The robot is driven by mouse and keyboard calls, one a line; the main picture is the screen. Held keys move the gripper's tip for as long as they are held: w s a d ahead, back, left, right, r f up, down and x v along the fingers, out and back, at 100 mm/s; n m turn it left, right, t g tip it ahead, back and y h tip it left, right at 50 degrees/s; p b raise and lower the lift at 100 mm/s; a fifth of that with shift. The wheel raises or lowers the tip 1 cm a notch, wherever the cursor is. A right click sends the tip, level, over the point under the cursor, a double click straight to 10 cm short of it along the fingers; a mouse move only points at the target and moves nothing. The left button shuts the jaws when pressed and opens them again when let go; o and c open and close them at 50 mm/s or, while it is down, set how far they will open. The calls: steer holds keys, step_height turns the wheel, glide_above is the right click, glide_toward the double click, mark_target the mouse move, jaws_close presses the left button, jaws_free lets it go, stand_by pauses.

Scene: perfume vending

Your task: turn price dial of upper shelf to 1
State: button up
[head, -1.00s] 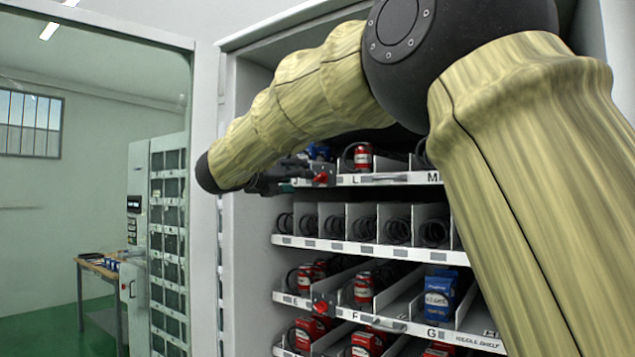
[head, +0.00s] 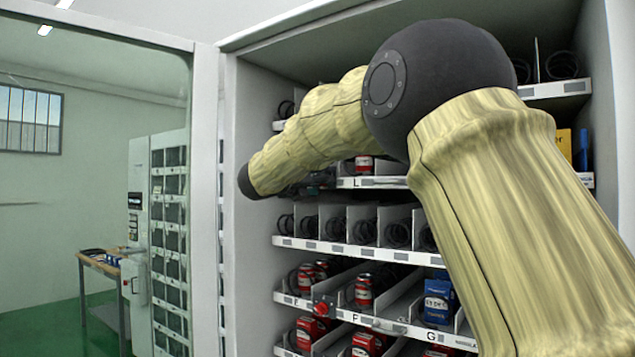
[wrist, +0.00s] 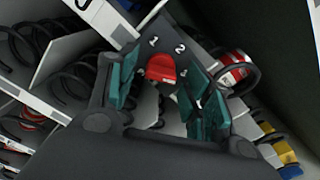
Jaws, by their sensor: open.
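The price dial (wrist: 161,68) is a red knob on a dark plate with the white numbers 1 and 2 above it in the wrist view. More marks to its right are partly covered by a finger. I cannot tell which number the knob points to. My gripper (wrist: 163,82) is open, with its teal finger pads on either side of the red knob in that view. I cannot tell whether they touch it. In the head view my gripper (head: 310,186) is small and dark in front of the upper shelf (head: 372,183), and the dial there is hidden.
The open vending cabinet has several shelves with spiral coils and red cans. A lower shelf carries another red dial (head: 322,309) and a blue box (head: 438,300). A white partition (head: 230,200) stands close to the left of my gripper. A table (head: 100,262) stands far left.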

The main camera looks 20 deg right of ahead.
steer(key=c, duration=1)
steer(key=shift+n, duration=0.3)
steer(key=shift+r+n+p, duration=0.15)
steer(key=shift+n+p, duration=4.2)
steer(key=shift+n, duration=1.5)
steer(key=shift+r+n+p, duration=0.15)
steer(key=shift+n+p, duration=4.15)
steer(key=shift+n, duration=1.55)
